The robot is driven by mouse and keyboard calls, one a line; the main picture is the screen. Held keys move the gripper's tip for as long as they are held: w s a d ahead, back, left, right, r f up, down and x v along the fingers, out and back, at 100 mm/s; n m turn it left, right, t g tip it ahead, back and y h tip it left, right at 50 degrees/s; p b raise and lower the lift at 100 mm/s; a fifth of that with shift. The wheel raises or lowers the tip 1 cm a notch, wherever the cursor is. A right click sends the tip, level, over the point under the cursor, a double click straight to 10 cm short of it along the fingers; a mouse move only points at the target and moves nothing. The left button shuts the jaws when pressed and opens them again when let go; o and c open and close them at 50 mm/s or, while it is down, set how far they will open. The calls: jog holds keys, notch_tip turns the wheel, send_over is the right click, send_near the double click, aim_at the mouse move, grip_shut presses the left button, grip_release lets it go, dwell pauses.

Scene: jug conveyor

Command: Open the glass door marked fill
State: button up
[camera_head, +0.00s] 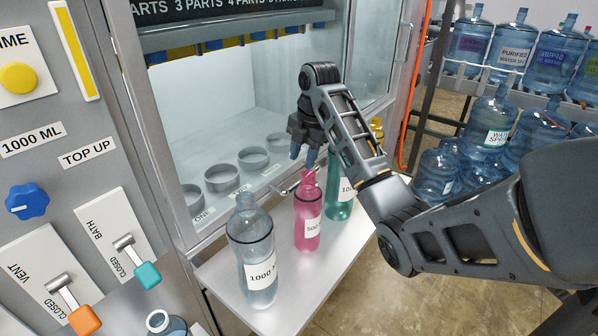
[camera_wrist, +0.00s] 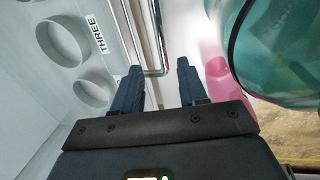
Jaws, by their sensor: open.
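The glass door (camera_head: 215,115) appears to be the clear front of the metal cabinet; no "fill" mark is readable, and I cannot tell how far it stands open or shut. A thin metal handle bar (camera_head: 286,189) shows at its lower front, partly hidden by my gripper and a pink bottle. My gripper (camera_head: 303,156) points down close to the handle, its dark blue fingers apart. In the wrist view the bent end of the handle (camera_wrist: 154,71) shows in line with the gap between the fingertips (camera_wrist: 160,68). The fingers are not closed on it; contact cannot be told.
A clear bottle (camera_head: 252,250), a pink bottle (camera_head: 307,212) and a green bottle (camera_head: 340,185) stand on the shelf (camera_head: 285,292) close under my gripper. Round holders (camera_head: 222,178) sit behind the glass. A lever panel (camera_head: 80,170) is at left, large water jugs (camera_head: 515,50) at right.

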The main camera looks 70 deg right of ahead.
aim_at(298, 182)
jog(key=shift+w+d+f+b, duration=0.1)
jog(key=shift+w+f+b, duration=0.15)
jog(key=shift+f, duration=1.05)
jog(key=shift+w+f+b, duration=0.2)
jog(key=shift+f+b, duration=0.05)
jog(key=shift+f, duration=1.05)
jog(key=shift+w+d+f+b, duration=0.1)
jog(key=shift+w+f+b, duration=0.15)
jog(key=shift+f, duration=1.05)
grip_shut()
